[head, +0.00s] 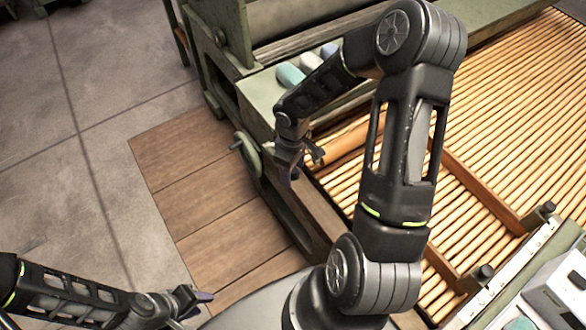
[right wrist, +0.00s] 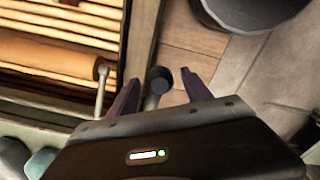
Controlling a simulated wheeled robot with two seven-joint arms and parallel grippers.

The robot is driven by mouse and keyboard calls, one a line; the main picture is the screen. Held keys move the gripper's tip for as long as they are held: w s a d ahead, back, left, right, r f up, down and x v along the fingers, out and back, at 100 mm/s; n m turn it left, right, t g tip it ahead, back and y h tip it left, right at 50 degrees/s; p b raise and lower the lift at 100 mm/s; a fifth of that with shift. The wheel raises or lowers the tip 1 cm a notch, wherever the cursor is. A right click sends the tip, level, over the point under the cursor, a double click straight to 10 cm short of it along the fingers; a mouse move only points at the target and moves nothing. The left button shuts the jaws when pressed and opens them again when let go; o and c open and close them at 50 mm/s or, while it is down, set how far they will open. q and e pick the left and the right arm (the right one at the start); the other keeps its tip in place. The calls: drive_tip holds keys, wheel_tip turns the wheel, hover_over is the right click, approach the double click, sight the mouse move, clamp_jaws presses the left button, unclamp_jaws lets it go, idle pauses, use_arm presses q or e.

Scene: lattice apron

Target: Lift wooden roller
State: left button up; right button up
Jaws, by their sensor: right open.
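The wooden roller (head: 352,143) is an orange-brown cylinder lying at the near-left end of the slatted bed, partly hidden behind my right arm in the head view. In the right wrist view the roller (right wrist: 48,54) is at the left, with a thin metal handle or pin at its end. My right gripper (head: 303,165) is open just left of the roller's end. In the right wrist view its fingers (right wrist: 160,86) are spread, and the roller is outside them, to their left. My left gripper (head: 204,302) is low at the lower left, far from the roller; its jaw opening is unclear.
A green machine frame (head: 222,40) with a handwheel (head: 247,156) stands beside the bed. Teal, grey and blue objects (head: 291,75) sit on its ledge. A dark round knob (right wrist: 160,76) appears between my right fingers. Wooden floor boards (head: 190,180) are clear at the left.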

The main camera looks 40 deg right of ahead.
clamp_jaws()
idle(0.6)
idle(0.8)
